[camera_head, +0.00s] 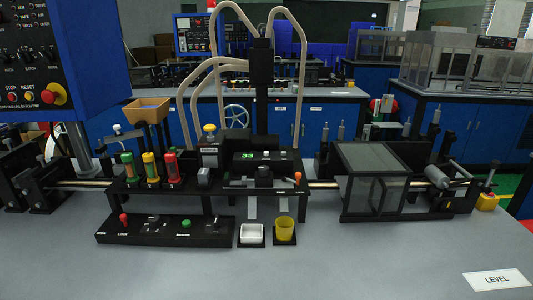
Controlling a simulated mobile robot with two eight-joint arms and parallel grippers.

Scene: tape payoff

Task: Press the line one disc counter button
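A black counter unit (276,158) stands mid-table on the black machine frame. Its display shows green digits that look like 33. Dark parts and a small pale label show on its front, too small to read. I cannot tell for sure which part is the disc counter button. A green button (186,223) sits on the low black control panel (220,237) at the front, with a red-knobbed lever (124,218) to its left. An orange knob (298,176) is at the right end of the machine frame. Neither of my grippers is in view.
A white tray (252,234) and a yellow cup (285,229) stand before the machine. Green, yellow and red cylinders (149,168) stand left. A dark clear-sided box (375,190) is right. A blue control cabinet (85,60) overhangs upper left.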

